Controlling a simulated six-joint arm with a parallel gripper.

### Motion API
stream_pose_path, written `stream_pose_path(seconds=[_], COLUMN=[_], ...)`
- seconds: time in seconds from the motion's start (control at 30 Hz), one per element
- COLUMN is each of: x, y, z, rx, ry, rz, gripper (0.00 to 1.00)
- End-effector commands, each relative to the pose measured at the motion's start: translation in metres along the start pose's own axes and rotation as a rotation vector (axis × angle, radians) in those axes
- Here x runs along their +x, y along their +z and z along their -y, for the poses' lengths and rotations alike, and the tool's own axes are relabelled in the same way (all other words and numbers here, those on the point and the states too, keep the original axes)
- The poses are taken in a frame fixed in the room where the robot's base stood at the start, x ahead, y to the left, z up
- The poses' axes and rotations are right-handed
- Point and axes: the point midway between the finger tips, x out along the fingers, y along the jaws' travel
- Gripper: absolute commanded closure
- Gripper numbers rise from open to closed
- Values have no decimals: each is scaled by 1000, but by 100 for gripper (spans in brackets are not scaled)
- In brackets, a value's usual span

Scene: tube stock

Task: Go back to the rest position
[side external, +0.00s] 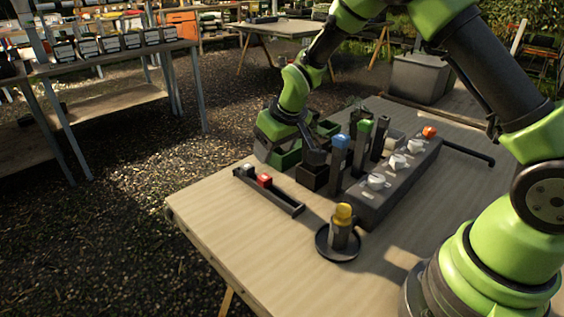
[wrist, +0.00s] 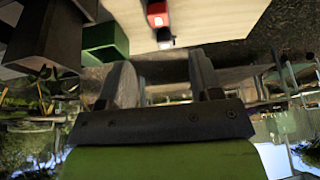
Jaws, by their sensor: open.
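My gripper (side external: 316,155) is at the far left part of the table in the side view, close to the open bins. In the wrist view its two fingers (wrist: 162,75) stand apart with nothing between them. A green bin (side external: 284,160) and a dark brown bin (side external: 312,177) are beside and below it. The green bin also shows in the wrist view (wrist: 104,40). A low dark rail (side external: 286,204) holds a red-topped piece (side external: 264,180) and a white-topped one (side external: 248,168). Both tops show in the wrist view, the red one (wrist: 157,14) and the white one (wrist: 165,38).
Uprights with blue (side external: 340,141) and green (side external: 365,126) tops stand right of my gripper. A long grey block (side external: 372,207) carries white pieces and an orange cap (side external: 429,132). A yellow-topped tube (side external: 343,214) stands in a round dish (side external: 322,250). The front-left tabletop (side external: 235,235) is clear.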

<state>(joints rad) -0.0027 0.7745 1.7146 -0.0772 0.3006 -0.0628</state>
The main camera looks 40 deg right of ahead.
Motion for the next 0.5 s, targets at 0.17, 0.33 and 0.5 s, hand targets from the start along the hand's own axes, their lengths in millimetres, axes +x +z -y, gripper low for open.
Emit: stream_pose_path(seconds=[0.17,0.33,0.5], x=[-64,-142,-205], y=[-4,14,50], z=[2,5,10], rx=[60,145,225], ry=[-12,-40,-80], rz=[-43,-85,-125], gripper=[42,42,42])
